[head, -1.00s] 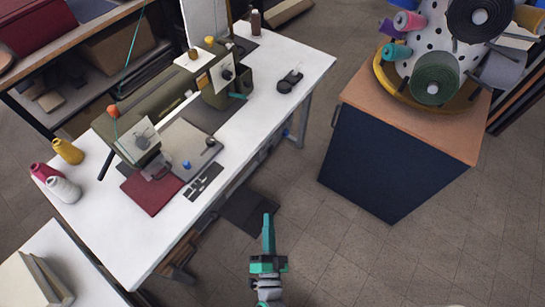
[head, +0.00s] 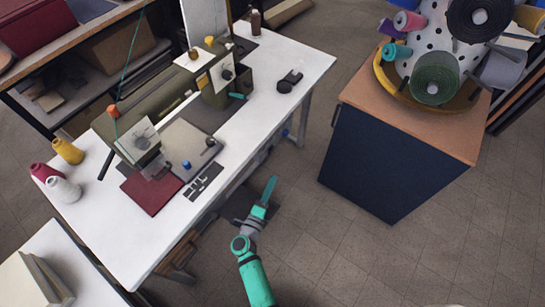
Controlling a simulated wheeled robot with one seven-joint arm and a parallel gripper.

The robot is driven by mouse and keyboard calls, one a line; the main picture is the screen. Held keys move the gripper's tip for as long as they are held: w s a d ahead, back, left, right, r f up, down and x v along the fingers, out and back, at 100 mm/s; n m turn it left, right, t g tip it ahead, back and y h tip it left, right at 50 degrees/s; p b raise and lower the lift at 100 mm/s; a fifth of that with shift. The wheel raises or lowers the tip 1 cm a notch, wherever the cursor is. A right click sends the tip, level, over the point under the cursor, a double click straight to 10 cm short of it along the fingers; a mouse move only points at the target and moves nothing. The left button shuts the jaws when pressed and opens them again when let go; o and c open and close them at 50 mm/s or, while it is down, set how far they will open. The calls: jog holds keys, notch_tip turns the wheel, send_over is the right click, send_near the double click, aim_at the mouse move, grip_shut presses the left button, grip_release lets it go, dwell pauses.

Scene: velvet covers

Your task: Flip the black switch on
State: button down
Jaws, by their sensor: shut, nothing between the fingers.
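A small black item (head: 289,82) with a round part lies on the white table near its right edge; it may be the black switch, but it is too small to tell its state. A green sewing machine (head: 160,100) stands along the table. A strip of small dark squares (head: 203,185) lies near the table's front edge. My gripper (head: 272,184) is shut and empty, in front of the table's front edge and apart from the black item. Its narrow teal fingers point up in the picture.
The white table (head: 290,50) also bears a red cloth (head: 150,193) and several thread cones (head: 67,151). A dark blue cabinet (head: 385,150) with thread spools stands to the right. Open floor (head: 350,260) lies between and in front.

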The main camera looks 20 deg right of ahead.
aim_at(271, 150)
jog(key=w+d, duration=0.3)
jog(key=w, duration=0.8)
jog(key=shift+d+r, duration=0.35)
